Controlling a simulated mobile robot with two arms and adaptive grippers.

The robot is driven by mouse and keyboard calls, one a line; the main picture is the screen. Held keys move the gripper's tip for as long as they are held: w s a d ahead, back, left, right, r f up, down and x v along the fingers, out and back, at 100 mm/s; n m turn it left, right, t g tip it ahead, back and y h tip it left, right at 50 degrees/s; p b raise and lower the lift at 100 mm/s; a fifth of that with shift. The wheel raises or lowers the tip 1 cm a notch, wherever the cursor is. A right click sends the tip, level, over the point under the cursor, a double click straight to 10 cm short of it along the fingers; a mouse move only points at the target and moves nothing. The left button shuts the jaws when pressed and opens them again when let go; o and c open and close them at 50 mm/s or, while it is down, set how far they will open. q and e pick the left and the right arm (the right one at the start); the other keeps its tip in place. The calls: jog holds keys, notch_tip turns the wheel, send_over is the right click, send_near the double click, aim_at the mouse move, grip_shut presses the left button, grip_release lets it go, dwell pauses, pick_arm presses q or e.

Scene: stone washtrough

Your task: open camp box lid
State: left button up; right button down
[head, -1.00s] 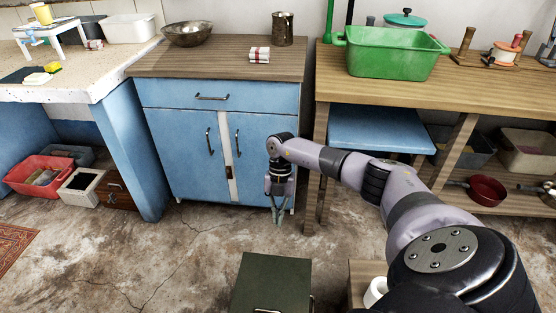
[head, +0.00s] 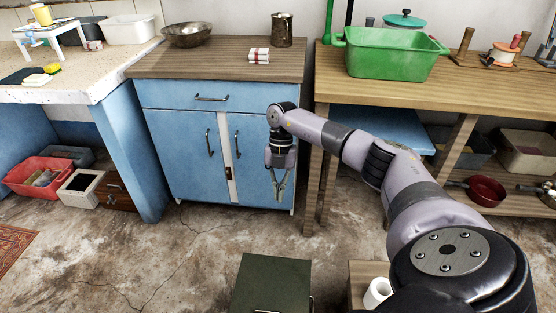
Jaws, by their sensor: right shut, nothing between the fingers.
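The camp box, which I take to be the dark green box (head: 272,282), stands on the floor at the bottom of the head view. Its flat top faces up and looks closed. A pale metal handle (head: 266,311) shows at its near side, cut off by the picture's lower edge. My right gripper (head: 279,205) hangs fingers down above and beyond the box, in front of the blue cabinet. It is shut and empty, clear of the box. My left gripper is not in view.
The blue cabinet (head: 180,160) stands behind the box. A wooden workbench (head: 400,90) with a green tub (head: 390,55) stands to the right. A small wooden piece with a white roll (head: 378,292) is right of the box. Bare floor lies left of it.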

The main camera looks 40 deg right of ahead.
jog(key=shift+v, duration=1.8)
